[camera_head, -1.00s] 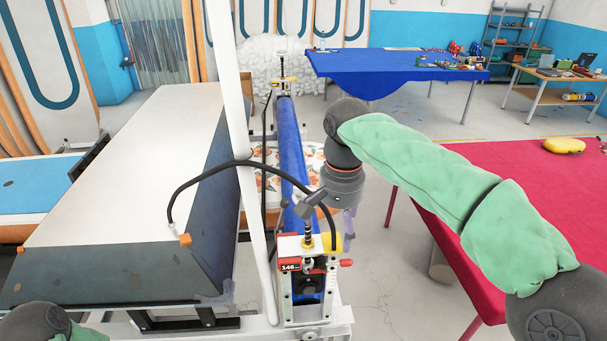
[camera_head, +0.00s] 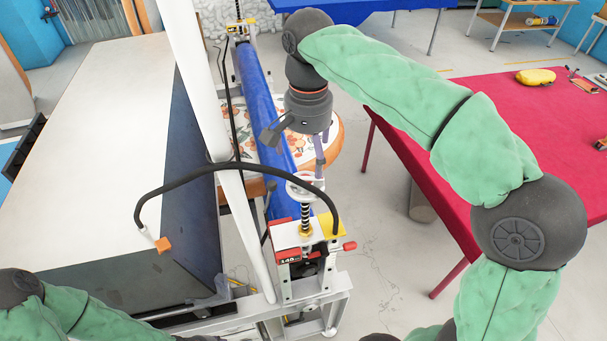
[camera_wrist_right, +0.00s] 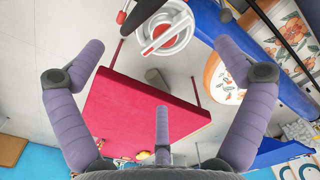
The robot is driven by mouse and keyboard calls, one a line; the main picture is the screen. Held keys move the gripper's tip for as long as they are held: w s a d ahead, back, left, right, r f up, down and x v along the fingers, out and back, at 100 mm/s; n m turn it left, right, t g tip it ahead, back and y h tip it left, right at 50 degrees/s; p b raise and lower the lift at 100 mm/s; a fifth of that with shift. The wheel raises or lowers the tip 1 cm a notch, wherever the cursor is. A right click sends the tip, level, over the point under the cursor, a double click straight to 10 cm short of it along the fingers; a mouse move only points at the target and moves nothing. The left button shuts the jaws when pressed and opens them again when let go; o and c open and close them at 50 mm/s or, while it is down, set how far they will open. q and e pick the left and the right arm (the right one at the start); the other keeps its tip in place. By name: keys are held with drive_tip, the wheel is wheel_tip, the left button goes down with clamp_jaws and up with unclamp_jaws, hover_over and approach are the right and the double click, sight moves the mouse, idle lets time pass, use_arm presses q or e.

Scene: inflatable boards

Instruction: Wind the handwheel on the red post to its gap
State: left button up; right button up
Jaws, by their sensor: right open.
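The near post (camera_head: 298,262) carries a red label with small white digits, red knobs and a yellow plate. A pale handwheel (camera_head: 303,187) sits on its upright threaded spindle. In the right wrist view the handwheel (camera_wrist_right: 165,30) shows as a pale ring with a red mark, near the top of the picture. My right gripper (camera_head: 320,158) hangs just above and beside the wheel. Its purple fingers (camera_wrist_right: 160,65) are spread wide with nothing between them, and the wheel lies beyond their tips. My left arm enters at lower left; its gripper is out of view.
A blue roller (camera_head: 265,120) runs back from the post to a far post (camera_head: 240,30). A white board table (camera_head: 95,130) lies left, with a white pole (camera_head: 190,80) and black hose (camera_head: 240,165) close by. A red table (camera_head: 500,140) stands right.

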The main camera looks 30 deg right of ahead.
sight(306, 178)
drive_tip(key=f, duration=0.8)
drive_tip(key=shift+w+f+p, duration=0.25)
drive_tip(key=shift+f+p, duration=0.1)
drive_tip(key=shift+w+f, duration=0.2)
drive_tip(key=shift+f, duration=0.1)
drive_tip(key=shift+s, duration=0.1)
drive_tip(key=c, duration=1)
drive_tip(key=shift+o, duration=0.2)
